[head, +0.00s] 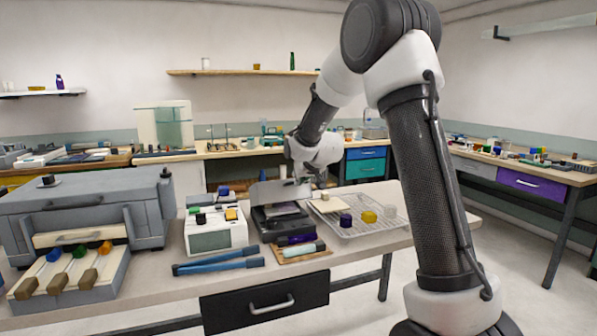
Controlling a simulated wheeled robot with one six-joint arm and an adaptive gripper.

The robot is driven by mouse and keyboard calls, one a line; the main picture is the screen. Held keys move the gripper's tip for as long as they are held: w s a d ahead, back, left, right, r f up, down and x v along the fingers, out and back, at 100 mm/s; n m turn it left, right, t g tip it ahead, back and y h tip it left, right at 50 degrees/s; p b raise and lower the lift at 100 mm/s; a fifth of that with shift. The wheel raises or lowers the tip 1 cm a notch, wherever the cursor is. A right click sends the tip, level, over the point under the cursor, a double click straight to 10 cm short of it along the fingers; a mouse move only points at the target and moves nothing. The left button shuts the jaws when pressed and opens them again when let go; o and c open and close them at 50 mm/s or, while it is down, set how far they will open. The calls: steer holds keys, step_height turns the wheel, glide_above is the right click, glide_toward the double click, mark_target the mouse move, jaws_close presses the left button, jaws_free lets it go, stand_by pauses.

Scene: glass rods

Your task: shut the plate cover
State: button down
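A dark plate device (283,226) sits on the near bench, right of a white box-shaped instrument. Its grey plate cover (280,192) stands raised at the back, tilted up from the dark body, so it looks open. My gripper (320,181) hangs just behind and to the right of the cover's upper right corner. The fingers are small and partly hidden here, so I cannot tell whether they touch the cover or whether they are open.
The white instrument (217,232) stands close on the left. A wire tray (372,226) with purple and yellow pieces lies close on the right. Blue tongs (218,266) and a small board with a tube (300,252) lie in front. A large grey case (85,206) fills the bench's left.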

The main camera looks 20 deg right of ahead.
step_height(320, 180, down, 10)
steer(key=s, duration=0.2)
steer(key=shift+s+r+t, duration=0.15)
steer(key=shift+r+t, duration=0.1)
steer(key=shift+t, duration=0.15)
steer(key=shift+d, duration=0.1)
